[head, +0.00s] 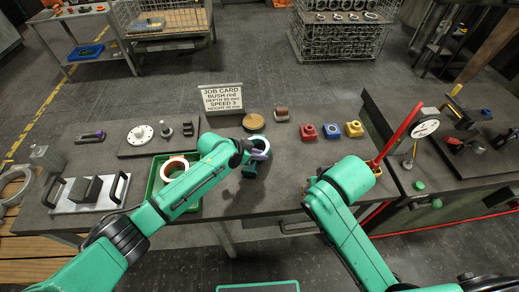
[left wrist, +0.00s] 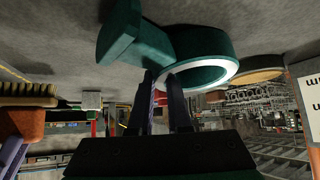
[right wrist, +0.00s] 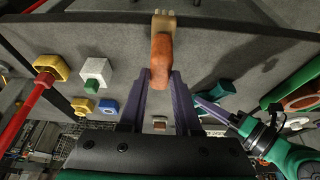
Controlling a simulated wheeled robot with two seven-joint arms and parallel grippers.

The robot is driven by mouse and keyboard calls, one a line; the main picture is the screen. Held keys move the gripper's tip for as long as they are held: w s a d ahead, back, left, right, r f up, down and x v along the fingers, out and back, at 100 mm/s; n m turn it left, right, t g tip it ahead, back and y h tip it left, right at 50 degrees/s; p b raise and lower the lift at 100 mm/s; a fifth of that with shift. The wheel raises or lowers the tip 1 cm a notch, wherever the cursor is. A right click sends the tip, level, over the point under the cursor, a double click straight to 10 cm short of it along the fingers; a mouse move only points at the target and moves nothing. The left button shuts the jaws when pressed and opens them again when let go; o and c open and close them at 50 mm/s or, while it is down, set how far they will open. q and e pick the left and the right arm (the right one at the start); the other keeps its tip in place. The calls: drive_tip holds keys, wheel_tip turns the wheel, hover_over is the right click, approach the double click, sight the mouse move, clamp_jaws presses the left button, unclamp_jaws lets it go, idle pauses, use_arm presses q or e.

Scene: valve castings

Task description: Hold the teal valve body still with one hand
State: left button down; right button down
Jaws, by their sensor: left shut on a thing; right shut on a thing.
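The teal valve body (head: 250,172) is on the grey table near its middle. In the left wrist view it is a ring with a pale machined rim (left wrist: 205,50) and a block-like flange (left wrist: 125,40). My left gripper (head: 260,153) is shut on the ring's wall, with its purple fingers (left wrist: 168,85) at the near rim. My right gripper (right wrist: 160,80) is shut on an orange-handled brush (right wrist: 161,55). The brush's bristles show in the left wrist view (left wrist: 30,90). In the head view my right arm hides that gripper.
A job card (head: 221,98) stands at the back edge. Red (head: 308,132), blue (head: 332,131) and yellow (head: 354,128) blocks stand back right. A green tray (head: 156,178) with a ring is at left. A red lever (head: 400,130) rises at right.

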drive_tip(key=w+a+r+n+y, duration=0.1)
drive_tip(key=w+a+r+n, duration=0.25)
drive_tip(key=w, duration=0.55)
drive_tip(key=w+a+r+n+g+y, duration=0.1)
drive_tip(key=w+a+r+n, duration=0.3)
drive_tip(key=w, duration=0.5)
drive_tip(key=w+a+r+n+y, duration=0.1)
drive_tip(key=w+a+r+n, duration=0.3)
drive_tip(key=w, duration=0.6)
drive_tip(key=shift+a+f+m, duration=0.7)
drive_tip(key=shift+f+m, duration=0.55)
drive_tip(key=shift+f, duration=3.35)
wheel_tip(320, 180, up, 8)
drive_tip(key=shift+s, duration=0.2)
drive_tip(key=shift+d, duration=0.1)
